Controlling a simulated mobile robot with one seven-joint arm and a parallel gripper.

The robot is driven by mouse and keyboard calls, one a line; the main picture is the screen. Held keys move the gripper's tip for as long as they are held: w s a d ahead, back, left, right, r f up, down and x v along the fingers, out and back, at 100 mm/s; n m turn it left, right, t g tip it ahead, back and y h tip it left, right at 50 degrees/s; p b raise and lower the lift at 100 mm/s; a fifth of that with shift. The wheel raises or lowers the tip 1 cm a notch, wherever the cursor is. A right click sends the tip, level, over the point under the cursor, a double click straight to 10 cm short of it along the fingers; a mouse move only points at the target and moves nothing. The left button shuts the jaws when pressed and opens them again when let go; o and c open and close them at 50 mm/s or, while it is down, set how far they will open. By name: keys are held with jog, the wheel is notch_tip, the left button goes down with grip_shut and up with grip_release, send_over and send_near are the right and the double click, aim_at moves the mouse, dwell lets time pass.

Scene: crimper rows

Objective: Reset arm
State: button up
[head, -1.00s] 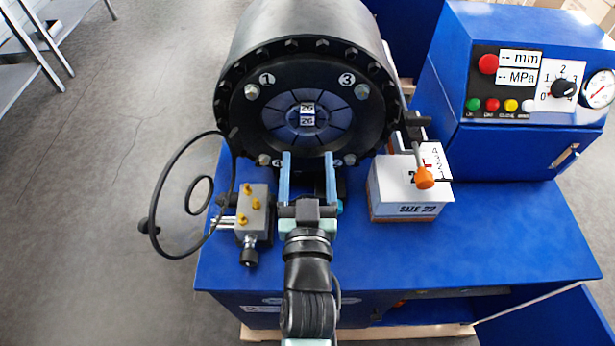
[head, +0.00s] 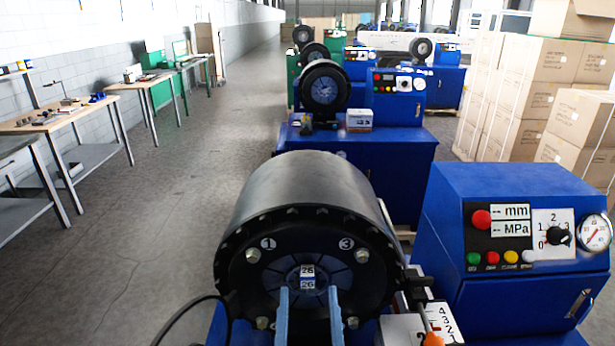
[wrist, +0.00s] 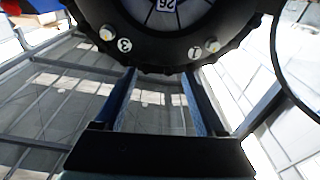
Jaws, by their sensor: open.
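My gripper (head: 308,318) is open and empty, its two blue fingers pointing up in front of the crimper's round black head (head: 305,225). The fingers are apart, with nothing between them, in the wrist view (wrist: 162,105) too. The crimper face, with bolts and numbers 1 and 3, shows at the top of the wrist view (wrist: 155,40). A small 26 label (head: 307,277) sits at the face's center. The rest of my arm is below the head view.
A blue control cabinet (head: 510,190) with buttons and a gauge stands at right. A white box (head: 405,328) is right of the gripper. More crimpers (head: 325,88) stand in a row behind. Boxes (head: 535,85) are stacked right; benches (head: 60,120) line the left wall. The left aisle is clear.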

notch_tip(320, 180, up, 21)
jog(key=t, duration=0.4)
jog(key=s+r+t, duration=0.2)
jog(key=s+r, duration=0.3)
jog(key=r, duration=0.3)
jog(key=s+r+t+b, duration=0.1)
jog(key=s+r, duration=0.4)
jog(key=r, duration=0.4)
jog(key=shift+t+b, duration=0.3)
jog(key=shift+t, duration=0.1)
jog(key=shift+s+r, duration=0.2)
jog(key=shift+r, duration=0.1)
jog(key=shift+c, duration=1.5)
jog(key=shift+a+m+h, duration=0.1)
jog(key=shift+m+h, duration=0.2)
jog(key=shift+h, duration=0.1)
jog(key=shift+c, duration=0.3)
